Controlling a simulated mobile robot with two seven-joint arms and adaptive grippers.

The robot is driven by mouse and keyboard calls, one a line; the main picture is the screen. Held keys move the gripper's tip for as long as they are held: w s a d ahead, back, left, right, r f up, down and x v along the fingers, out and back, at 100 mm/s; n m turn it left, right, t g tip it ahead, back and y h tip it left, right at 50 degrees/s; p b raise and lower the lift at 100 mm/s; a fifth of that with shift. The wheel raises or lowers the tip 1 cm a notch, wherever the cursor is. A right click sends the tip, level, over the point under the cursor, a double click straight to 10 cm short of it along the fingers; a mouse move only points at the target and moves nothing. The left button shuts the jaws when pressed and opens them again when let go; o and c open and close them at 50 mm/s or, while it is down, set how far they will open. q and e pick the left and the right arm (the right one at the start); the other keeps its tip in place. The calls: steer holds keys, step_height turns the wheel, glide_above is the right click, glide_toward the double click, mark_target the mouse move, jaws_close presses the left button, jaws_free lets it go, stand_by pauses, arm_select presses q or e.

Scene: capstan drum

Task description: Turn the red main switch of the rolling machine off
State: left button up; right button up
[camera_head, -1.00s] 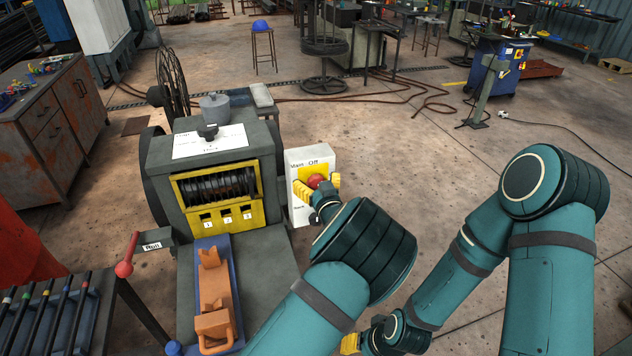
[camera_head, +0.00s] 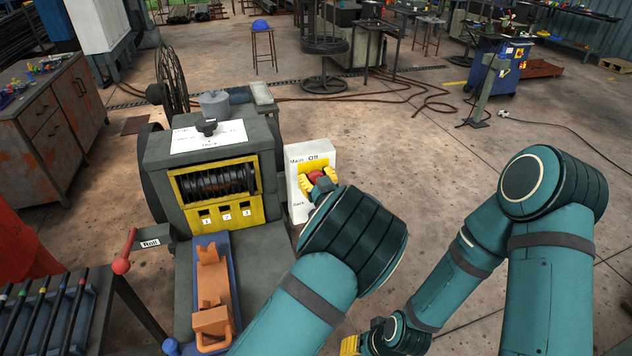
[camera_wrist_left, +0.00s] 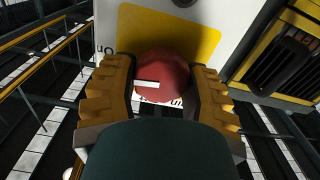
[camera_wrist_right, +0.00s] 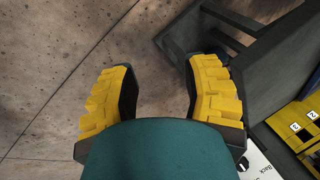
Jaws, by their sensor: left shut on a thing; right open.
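The red main switch (camera_head: 316,176) is a round red knob on a yellow patch of a white panel (camera_head: 298,206) marked "Main" and "Off", at the right side of the rolling machine (camera_head: 160,155). My left gripper (camera_head: 319,183) is at the knob, its yellow fingers on both sides. In the left wrist view the red knob (camera_wrist_left: 162,76), with a white mark pointing left, sits between the two fingers of my left gripper (camera_wrist_left: 163,85).
The Roll lever with a red ball (camera_head: 121,266) stands at the machine's left front. An orange part (camera_head: 212,285) lies in a blue tray on the machine's front. A rack of rods (camera_head: 45,315) is at lower left. The floor right of the panel is clear.

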arm_select(q)
steer(key=n+b, duration=0.1)
steer(key=b, duration=0.1)
steer(key=n+b, duration=0.3)
steer(key=b, duration=0.1)
steer(key=shift+a+f, duration=0.1)
steer(key=shift+f, duration=0.2)
steer(key=n+b, duration=0.4)
steer(key=shift+b, duration=0.3)
steer(key=n+b, duration=0.1)
steer(key=n, duration=0.1)
steer(key=shift+a+r+n, duration=0.1)
steer(key=shift+n, duration=0.3)
steer(key=n, duration=0.5)
steer(key=shift+s+n, duration=0.1)
steer(key=shift+n, duration=0.3)
arm_select(e)
step_height(320, 180, down, 12)
steer(key=shift+s+f, duration=0.15)
steer(key=shift+s, duration=0.2)
steer(key=shift+a, duration=0.1)
arm_select(q)
steer(key=o, duration=1.2)
steer(key=shift+s, duration=0.1)
